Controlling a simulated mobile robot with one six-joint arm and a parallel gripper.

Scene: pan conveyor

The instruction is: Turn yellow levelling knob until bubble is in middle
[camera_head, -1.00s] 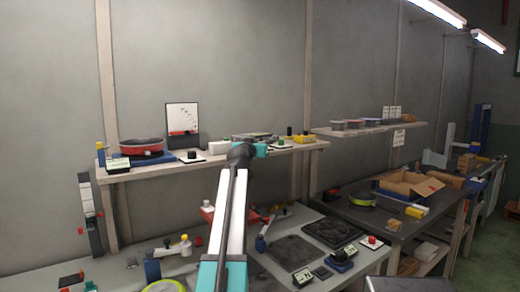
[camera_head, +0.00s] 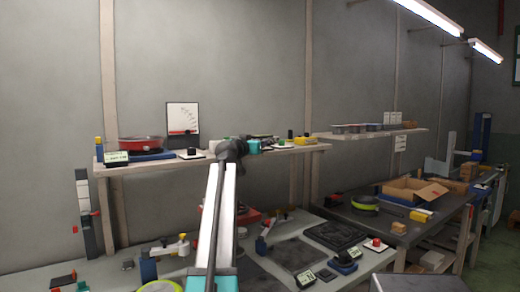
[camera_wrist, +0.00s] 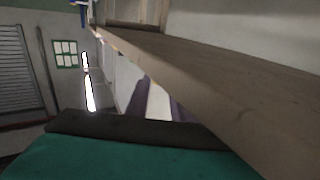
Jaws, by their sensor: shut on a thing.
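My gripper (camera_head: 253,146), with a teal body, is at the back wall shelf, in front of a low grey tray-like object (camera_head: 262,138). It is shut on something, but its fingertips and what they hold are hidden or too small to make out. In the wrist view a teal part of mine fills the bottom, under a dark bar, and no knob shows there. I cannot tell which yellow part is the levelling knob. A yellow-topped part (camera_head: 183,238) stands on the bench on a white arm. No bubble can be made out in either view.
The wall shelf (camera_head: 220,152) also carries a red pan (camera_head: 140,144), a white dial board (camera_head: 183,118), a black knob on a white base (camera_head: 191,153) and a yellow box (camera_head: 303,141). The bench below holds dark plates and small displays. The shelf edge slants through the wrist view (camera_wrist: 190,85).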

